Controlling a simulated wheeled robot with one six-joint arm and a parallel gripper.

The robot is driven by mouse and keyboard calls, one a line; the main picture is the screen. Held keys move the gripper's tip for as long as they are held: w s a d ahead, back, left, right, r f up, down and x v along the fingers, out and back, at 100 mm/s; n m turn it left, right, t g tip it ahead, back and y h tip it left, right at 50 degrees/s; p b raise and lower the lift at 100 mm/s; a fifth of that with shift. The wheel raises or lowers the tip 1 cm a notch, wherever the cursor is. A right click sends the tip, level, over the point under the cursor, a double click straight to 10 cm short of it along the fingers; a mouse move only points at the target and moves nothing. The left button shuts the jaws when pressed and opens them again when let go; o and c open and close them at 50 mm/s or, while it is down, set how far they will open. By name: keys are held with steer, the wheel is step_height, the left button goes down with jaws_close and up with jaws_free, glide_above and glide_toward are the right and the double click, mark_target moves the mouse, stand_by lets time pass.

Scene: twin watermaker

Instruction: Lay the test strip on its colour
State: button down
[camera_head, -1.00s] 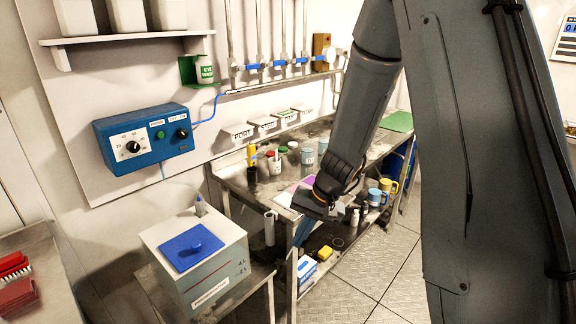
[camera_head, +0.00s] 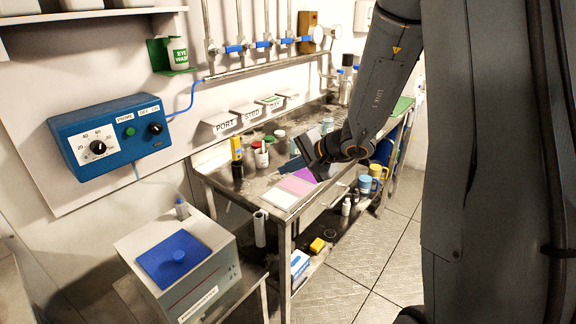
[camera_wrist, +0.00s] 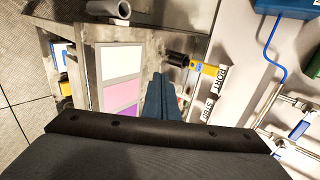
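The colour chart lies flat on the metal bench, with white, pink and purple patches in a row; its white patch (camera_head: 280,198) is at the near end. It also shows in the wrist view (camera_wrist: 120,62), left of my fingers. My gripper (camera_head: 312,152) is above the bench, past the purple end of the chart. In the wrist view my gripper's two dark fingers (camera_wrist: 162,92) are side by side with almost no gap. I see no test strip; anything thin between the fingers is hidden.
A yellow-topped bottle (camera_head: 236,150) and several small jars stand behind the chart. A row of labelled holders, including PORT (camera_head: 220,124), is on the wall. A white box with a blue lid (camera_head: 176,258) stands at front left.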

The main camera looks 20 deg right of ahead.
steer(key=shift+f+b, duration=1.05)
steer(key=shift+f, duration=1.8)
steer(key=c, duration=2)
jaws_free()
steer(key=shift+r, duration=0.1)
steer(key=shift+r+p, duration=1.9)
steer(key=shift+r, duration=2.55)
